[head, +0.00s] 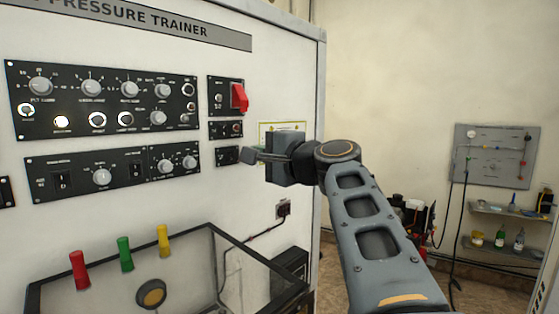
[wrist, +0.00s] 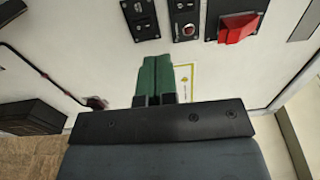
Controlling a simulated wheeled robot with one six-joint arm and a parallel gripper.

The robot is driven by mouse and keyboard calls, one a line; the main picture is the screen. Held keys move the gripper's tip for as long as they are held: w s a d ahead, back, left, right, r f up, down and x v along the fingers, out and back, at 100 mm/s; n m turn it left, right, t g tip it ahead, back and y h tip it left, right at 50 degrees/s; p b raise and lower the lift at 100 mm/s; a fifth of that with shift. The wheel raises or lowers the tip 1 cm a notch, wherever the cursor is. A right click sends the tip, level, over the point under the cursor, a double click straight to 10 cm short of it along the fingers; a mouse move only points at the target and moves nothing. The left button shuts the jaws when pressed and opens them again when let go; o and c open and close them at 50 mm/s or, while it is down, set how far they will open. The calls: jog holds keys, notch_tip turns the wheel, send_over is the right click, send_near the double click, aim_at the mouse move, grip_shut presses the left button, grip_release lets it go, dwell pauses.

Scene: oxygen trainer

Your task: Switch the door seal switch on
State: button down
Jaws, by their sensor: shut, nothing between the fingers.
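My gripper (head: 250,155) is shut and empty, in front of the right part of the trainer panel. Its closed fingers also show in the wrist view (wrist: 157,62). Just beyond the fingertips is the lowest small black switch plate (head: 226,156), which also shows in the wrist view (wrist: 141,19). A second small plate (head: 226,130) sits above it, and above that is a plate with a red guard (head: 239,98). The labels are too small to read, so I cannot tell which one is the door seal switch or its position. Contact between fingertips and plate cannot be made out.
Wide black control panels (head: 103,98) with knobs lie to the left. A wall socket with a cable (head: 283,208) is below my gripper. The room is open to the right.

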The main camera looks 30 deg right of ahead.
jog(key=v, duration=0.3)
jog(key=b+v, duration=0.1)
jog(key=v, duration=0.1)
jog(key=shift+s+d+r, duration=0.1)
jog(key=shift+d+r, duration=0.05)
jog(key=shift+r, duration=0.25)
